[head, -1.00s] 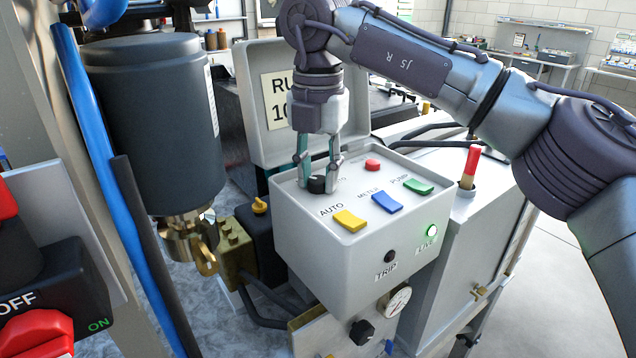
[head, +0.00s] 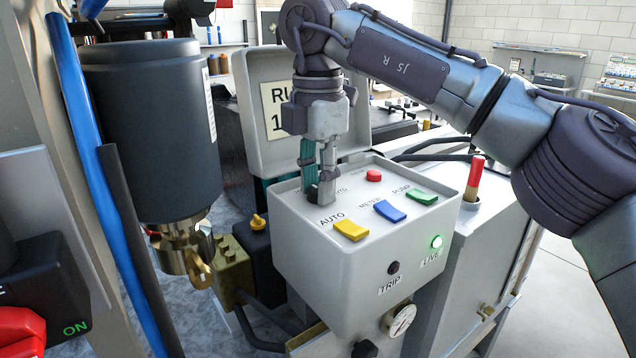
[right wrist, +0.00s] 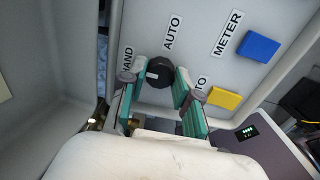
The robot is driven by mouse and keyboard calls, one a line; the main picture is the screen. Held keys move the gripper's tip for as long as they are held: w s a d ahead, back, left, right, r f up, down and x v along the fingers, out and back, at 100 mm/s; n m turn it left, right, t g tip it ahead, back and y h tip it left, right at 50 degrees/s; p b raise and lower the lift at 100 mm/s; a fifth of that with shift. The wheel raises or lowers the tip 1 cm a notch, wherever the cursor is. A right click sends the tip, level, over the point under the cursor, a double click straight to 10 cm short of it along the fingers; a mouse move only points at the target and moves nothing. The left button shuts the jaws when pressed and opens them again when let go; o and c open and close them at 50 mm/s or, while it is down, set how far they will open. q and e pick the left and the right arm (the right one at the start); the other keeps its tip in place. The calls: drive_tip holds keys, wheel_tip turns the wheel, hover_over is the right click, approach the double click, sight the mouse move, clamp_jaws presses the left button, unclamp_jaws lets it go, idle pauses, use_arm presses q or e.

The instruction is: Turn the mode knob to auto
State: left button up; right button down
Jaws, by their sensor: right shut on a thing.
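The mode knob (right wrist: 158,73) is a small black round knob with a white mark on its left part in the right wrist view. The HAND label (right wrist: 127,58) lies to its left and the AUTO label (right wrist: 173,32) above it. In the head view the knob (head: 312,193) is mostly hidden by my right gripper (head: 319,196), which points down at the grey control box (head: 345,262). In the right wrist view the teal-padded fingers of this gripper (right wrist: 159,84) are shut on the knob, one on each side. My left gripper is not in view.
On the same panel are a yellow button (head: 351,230), a blue button (head: 390,211), a green button (head: 421,196) and a red button (head: 374,176). The open lid (head: 262,105) stands behind. A dark cylinder (head: 150,125) and blue hose are at left.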

drive_tip(key=shift+r, duration=0.1)
drive_tip(key=c, duration=0.8)
unclamp_jaws()
wheel_tip(320, 180, up, 7)
drive_tip(key=shift+r, duration=0.2)
